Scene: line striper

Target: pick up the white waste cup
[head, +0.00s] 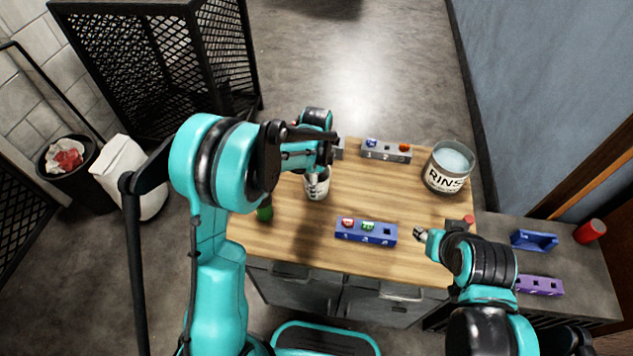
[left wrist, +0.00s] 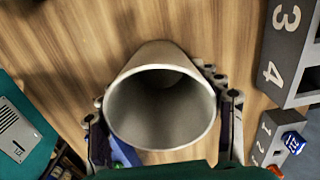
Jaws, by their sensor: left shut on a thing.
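The white waste cup (head: 317,190) is at the left-middle of the wooden table in the head view, partly hidden behind my left gripper (head: 318,180). In the left wrist view the cup (left wrist: 160,105) shows its open round mouth towards the camera and looks empty. The left gripper's fingers (left wrist: 163,125) are on either side of the cup and shut on it. Whether the cup's base touches the table cannot be told. My right gripper (head: 424,236) is over the table's right side, apart from the cup; its jaws are too small to read.
A blue numbered rack (head: 366,232) with red and green pieces lies at the table's front. A grey rack (head: 386,151) and the RINSE jar (head: 447,168) stand at the back right. A green object (head: 265,211) is near the left edge. The table's middle right is clear.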

